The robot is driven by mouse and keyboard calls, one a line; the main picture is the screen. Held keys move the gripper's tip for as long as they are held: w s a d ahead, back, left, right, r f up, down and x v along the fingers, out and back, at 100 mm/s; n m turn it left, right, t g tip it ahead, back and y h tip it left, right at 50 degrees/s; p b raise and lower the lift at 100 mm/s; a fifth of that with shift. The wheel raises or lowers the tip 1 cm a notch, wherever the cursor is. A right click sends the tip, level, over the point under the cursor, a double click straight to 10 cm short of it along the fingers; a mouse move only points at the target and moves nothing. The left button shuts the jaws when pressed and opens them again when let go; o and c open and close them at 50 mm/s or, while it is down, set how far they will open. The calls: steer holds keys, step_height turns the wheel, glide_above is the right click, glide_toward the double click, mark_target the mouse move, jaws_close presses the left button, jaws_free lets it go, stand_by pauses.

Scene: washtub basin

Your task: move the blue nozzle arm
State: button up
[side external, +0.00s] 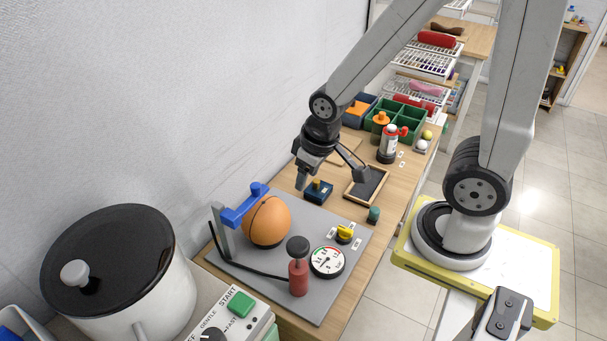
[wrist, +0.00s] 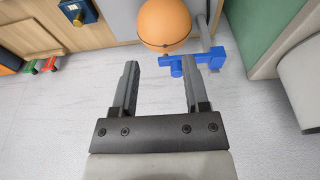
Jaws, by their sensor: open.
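The blue nozzle arm (side external: 244,207) sits on top of a grey post (side external: 220,231) on the grey panel, reaching over beside an orange ball (side external: 266,221). In the wrist view the blue nozzle arm (wrist: 208,58) lies past the fingertips, and the right fingertip overlaps part of it. The orange ball (wrist: 164,22) shows just beyond it. My gripper (side external: 332,180) is open and empty, above and to the right of the nozzle arm in the side view, apart from it. It also shows open in the wrist view (wrist: 160,63).
The grey panel (side external: 330,275) also carries a red pump (side external: 298,278), a gauge (side external: 326,262) and a yellow knob (side external: 345,232). A white pot (side external: 165,290) stands at the left front. A small blue box (side external: 318,192) and a wooden-framed tray (side external: 352,188) lie below my gripper. A wall rises behind.

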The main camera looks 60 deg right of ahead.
steer(key=shift+w, duration=0.15)
jaws_close()
steer(key=w+a+n+g, duration=0.1)
steer(key=w+n, duration=0.2)
steer(key=w+a+r+n+g, duration=0.1)
steer(key=w+n, duration=0.6)
steer(key=w, duration=0.1)
steer(key=shift+w+a+r+n+g+h, duration=0.15)
steer(key=shift+a+r+n+g+h, duration=0.15)
steer(key=shift+a+n+g+h, duration=0.1)
steer(key=shift+w+a+r+n, duration=0.1)
steer(key=shift+w+a+n, duration=0.1)
steer(key=shift+w+n, duration=0.5)
steer(key=shift+f, duration=0.2)
